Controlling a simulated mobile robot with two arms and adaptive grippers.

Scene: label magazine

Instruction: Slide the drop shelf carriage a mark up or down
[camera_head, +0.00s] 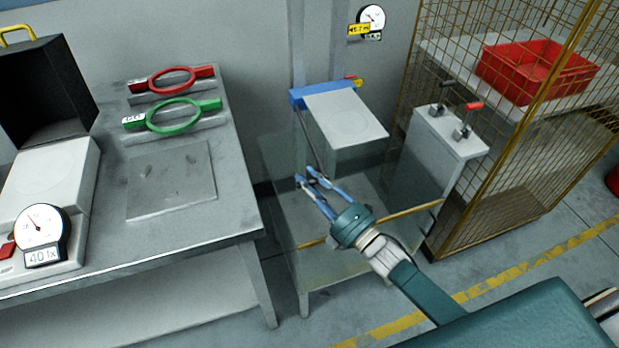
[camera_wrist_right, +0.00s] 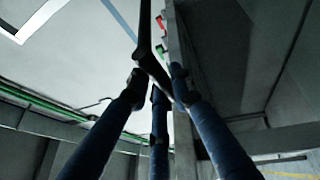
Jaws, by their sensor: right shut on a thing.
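The drop shelf carriage has a blue block (camera_head: 313,94) and a pale flat shelf plate (camera_head: 350,124) standing out from a grey upright against the wall. A thin dark rod (camera_head: 308,133) slopes down from the blue block. My right gripper (camera_head: 308,178), with blue fingers, is below the shelf's left side, at the rod's lower end. In the right wrist view its fingers (camera_wrist_right: 157,88) are closed around a dark bar (camera_wrist_right: 145,35), which looks like that rod. The fingers hide part of the bar. My left gripper is in neither view.
A clear-walled enclosure (camera_head: 280,165) surrounds the space below the shelf. A grey box with levers (camera_head: 430,150) and a yellow mesh cage (camera_head: 495,170) stand to the right. A workbench (camera_head: 190,220) with red and green ring handles is left. A round dial (camera_head: 371,17) hangs above.

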